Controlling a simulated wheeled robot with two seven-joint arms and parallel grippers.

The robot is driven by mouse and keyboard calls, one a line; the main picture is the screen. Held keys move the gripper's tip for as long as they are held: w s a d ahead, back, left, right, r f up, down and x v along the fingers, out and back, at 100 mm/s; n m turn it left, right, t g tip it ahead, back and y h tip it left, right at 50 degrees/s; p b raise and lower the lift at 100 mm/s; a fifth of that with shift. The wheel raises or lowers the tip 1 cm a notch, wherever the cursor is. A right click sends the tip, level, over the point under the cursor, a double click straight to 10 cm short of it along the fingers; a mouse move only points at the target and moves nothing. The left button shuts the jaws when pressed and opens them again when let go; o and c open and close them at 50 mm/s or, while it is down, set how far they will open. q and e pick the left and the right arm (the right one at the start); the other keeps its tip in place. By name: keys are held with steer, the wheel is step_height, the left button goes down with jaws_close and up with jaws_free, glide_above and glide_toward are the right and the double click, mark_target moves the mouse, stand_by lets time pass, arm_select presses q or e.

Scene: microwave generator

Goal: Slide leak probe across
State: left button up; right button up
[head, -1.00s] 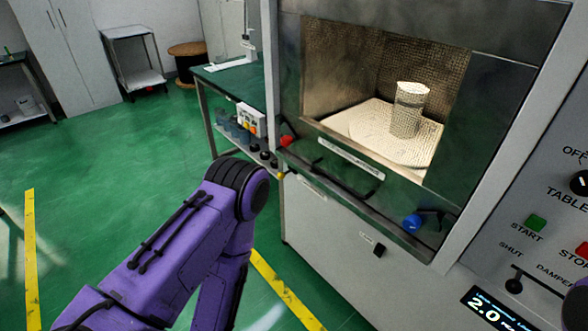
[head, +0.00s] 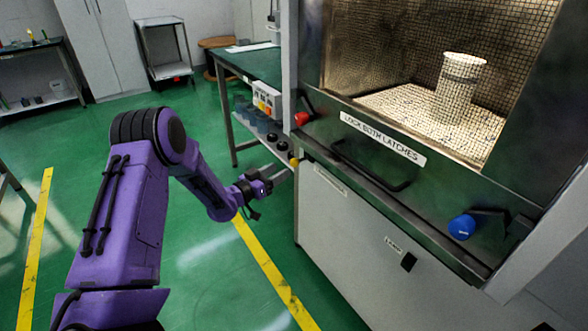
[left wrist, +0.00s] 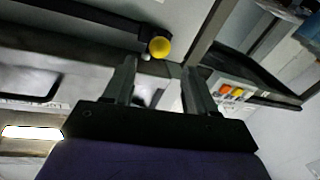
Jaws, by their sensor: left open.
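A small yellow ball knob (head: 294,161) sits at the left end of the dark rail under the microwave door; I take it for the leak probe's handle, though the probe itself is hard to make out. In the left wrist view the yellow knob (left wrist: 159,47) lies just beyond the fingertips, roughly between them. My left gripper (head: 274,179) is open and empty, just left of and below the knob, seemingly apart from it. Its two dark fingers (left wrist: 160,85) stand wide apart in the left wrist view. My right gripper is not in view.
The microwave door (head: 400,165) has a handle, a red-knobbed latch (head: 302,118) and a blue-knobbed latch (head: 462,227). A mesh-covered cavity holds a pale cylinder (head: 461,75). A green-topped bench (head: 252,65) with a control box (head: 267,97) stands close behind.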

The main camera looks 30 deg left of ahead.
mark_target(291, 164)
arm_select(q)
steer(key=w, duration=0.2)
steer(key=w+d, duration=0.1)
steer(key=w, duration=0.5)
steer(key=shift+d+b, duration=0.3)
steer(key=shift+d, duration=0.05)
jaws_close()
steer(key=shift+s, duration=0.1)
